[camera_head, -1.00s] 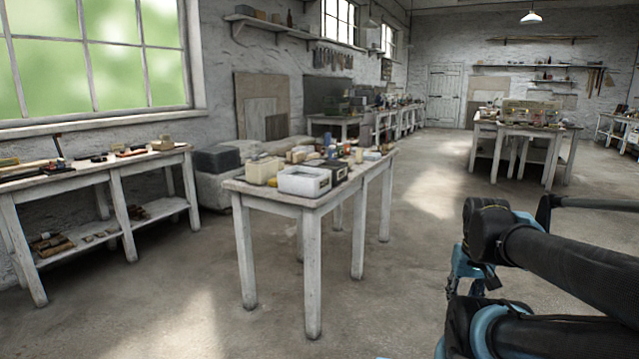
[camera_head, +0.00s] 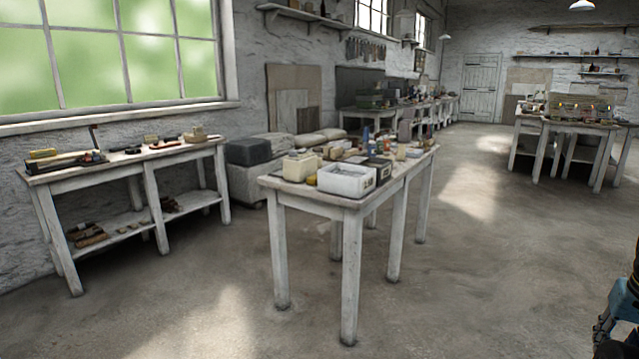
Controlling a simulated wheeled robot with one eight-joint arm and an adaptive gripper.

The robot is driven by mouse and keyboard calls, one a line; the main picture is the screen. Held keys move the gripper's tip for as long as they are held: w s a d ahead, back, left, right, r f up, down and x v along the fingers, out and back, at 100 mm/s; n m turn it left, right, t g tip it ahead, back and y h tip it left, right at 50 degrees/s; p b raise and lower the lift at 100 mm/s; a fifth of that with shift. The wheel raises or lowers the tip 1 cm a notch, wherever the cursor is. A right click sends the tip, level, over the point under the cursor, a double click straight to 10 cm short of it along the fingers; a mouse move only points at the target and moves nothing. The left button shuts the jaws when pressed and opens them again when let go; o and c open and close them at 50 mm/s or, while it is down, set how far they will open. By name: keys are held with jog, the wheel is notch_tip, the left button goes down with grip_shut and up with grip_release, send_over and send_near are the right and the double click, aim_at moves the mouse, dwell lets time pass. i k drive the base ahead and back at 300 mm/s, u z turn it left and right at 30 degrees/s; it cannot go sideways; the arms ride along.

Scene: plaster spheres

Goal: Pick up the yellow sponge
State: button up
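No yellow sponge can be made out for sure. A small yellow thing (camera_head: 43,154) lies at the left end of the workbench by the window. Another small yellow thing (camera_head: 311,181) sits near the front left of the middle table, beside a white box. Both are too small to identify. Only a blue and black part of my arm shows at the lower right edge; my gripper's fingers are not in view.
The middle table (camera_head: 300,193) holds a white box (camera_head: 346,180), a cream box (camera_head: 299,166) and several small items. The workbench (camera_head: 120,161) stands left under the window. Another table (camera_head: 565,125) is far right. The concrete floor (camera_head: 480,270) in front and right is clear.

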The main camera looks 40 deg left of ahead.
aim_at(313, 180)
jog(key=i, duration=2.7)
jog(key=u, duration=2.8)
